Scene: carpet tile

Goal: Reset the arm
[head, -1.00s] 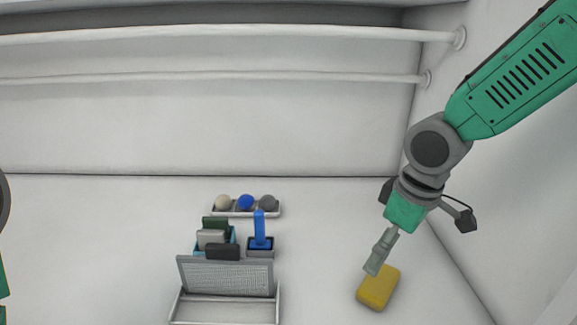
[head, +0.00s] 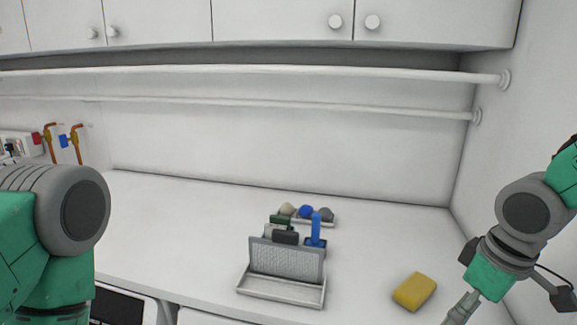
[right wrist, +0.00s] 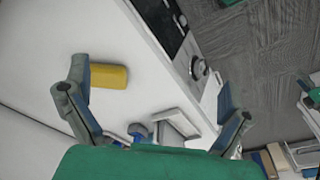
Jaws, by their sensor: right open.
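My right gripper (head: 461,308) is at the lower right of the head view, to the right of a yellow sponge (head: 415,291) and apart from it. In the right wrist view its two fingers (right wrist: 154,88) are spread wide with nothing between them. The sponge (right wrist: 109,76) appears there beside the left finger, lying on the white counter. My left arm (head: 60,215) shows at the left edge of the head view, bent; its gripper is out of the picture.
Rails (head: 250,70) and cupboards (head: 280,20) are above. The counter's left stretch is clear. A dark-fronted appliance (head: 122,308) is below its front edge.

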